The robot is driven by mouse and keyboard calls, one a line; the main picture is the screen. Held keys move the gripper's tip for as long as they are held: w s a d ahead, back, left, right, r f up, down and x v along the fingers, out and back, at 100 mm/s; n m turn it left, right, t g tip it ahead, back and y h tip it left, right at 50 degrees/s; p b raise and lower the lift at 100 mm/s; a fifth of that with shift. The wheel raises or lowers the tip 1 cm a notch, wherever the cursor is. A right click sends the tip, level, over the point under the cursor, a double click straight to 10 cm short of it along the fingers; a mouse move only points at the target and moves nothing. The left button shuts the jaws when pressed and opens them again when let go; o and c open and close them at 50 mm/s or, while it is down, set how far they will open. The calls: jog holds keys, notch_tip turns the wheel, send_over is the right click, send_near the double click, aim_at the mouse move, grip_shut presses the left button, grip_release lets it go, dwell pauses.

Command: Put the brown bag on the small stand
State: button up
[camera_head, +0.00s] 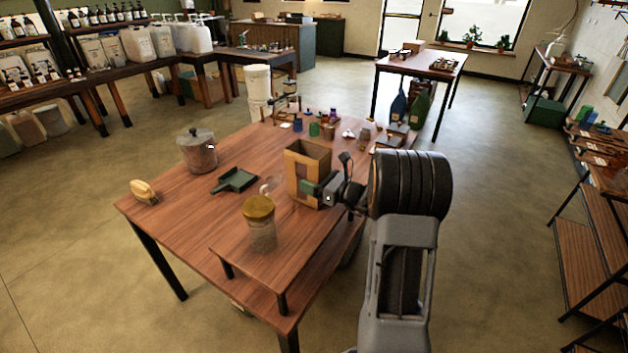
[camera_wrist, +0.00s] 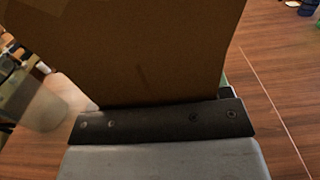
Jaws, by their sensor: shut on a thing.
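The brown bag (camera_head: 306,160) is an open-topped, upright paper bag at the right side of the wooden table. My gripper (camera_head: 318,191) reaches it from the right and is shut on its lower part. In the wrist view the brown bag (camera_wrist: 130,50) fills the upper middle, against the dark bar of my gripper (camera_wrist: 160,122). The small stand (camera_head: 233,249) is a low wooden platform at the near end of the table, nearer than the bag. I cannot tell whether the bag's bottom touches the wood.
A glass jar with a gold lid (camera_head: 260,222) stands on the small stand. A clear cup (camera_head: 270,186), green dustpan (camera_head: 236,180), lidded metal pot (camera_head: 197,150) and brush (camera_head: 144,191) are on the table. Several small items crowd its far end. The left front is clear.

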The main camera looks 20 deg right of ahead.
jog(key=o, duration=0.8)
jog(key=shift+f, duration=0.2)
jog(key=o, duration=0.4)
jog(key=shift+o, duration=0.2)
jog(key=shift+r, duration=0.1)
